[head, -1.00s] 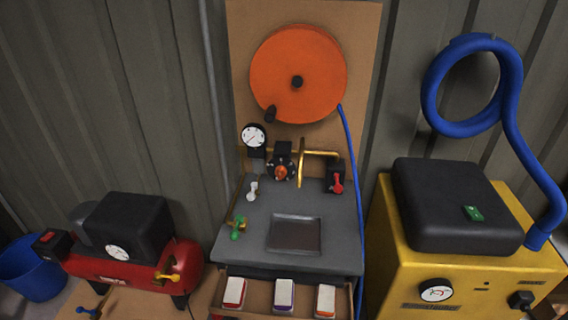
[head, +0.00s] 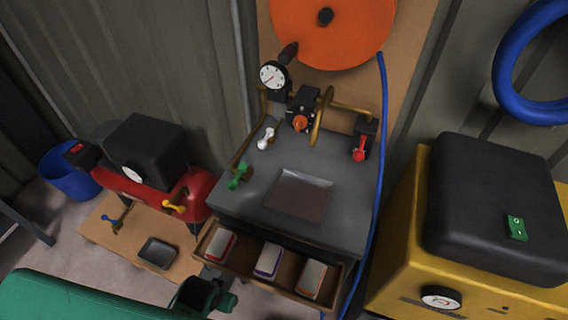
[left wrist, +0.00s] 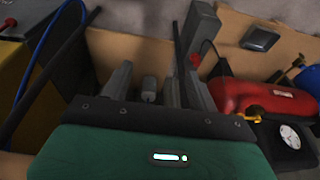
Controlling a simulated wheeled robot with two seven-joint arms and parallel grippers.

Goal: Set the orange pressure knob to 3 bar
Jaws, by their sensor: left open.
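The orange pressure knob (head: 300,122) sits on the front of a black regulator block (head: 303,98) on a brass pipe above the grey bench. A round white gauge (head: 273,75) stands up left of it; its reading is too small to tell. My left arm is green and comes in at the bottom left of the head view. Its gripper end is low in front of the drawer, well below and apart from the knob. In the left wrist view my left gripper (left wrist: 152,72) has its fingers apart; I see nothing held. My right gripper is not in view.
The grey bench (head: 345,225) holds a tray (head: 299,195), with a green valve handle (head: 238,177), a white one (head: 266,137) and a red one (head: 360,149) nearby. An open drawer (head: 240,258) juts forward. A red compressor (head: 187,193) stands left, a yellow machine (head: 405,265) right.

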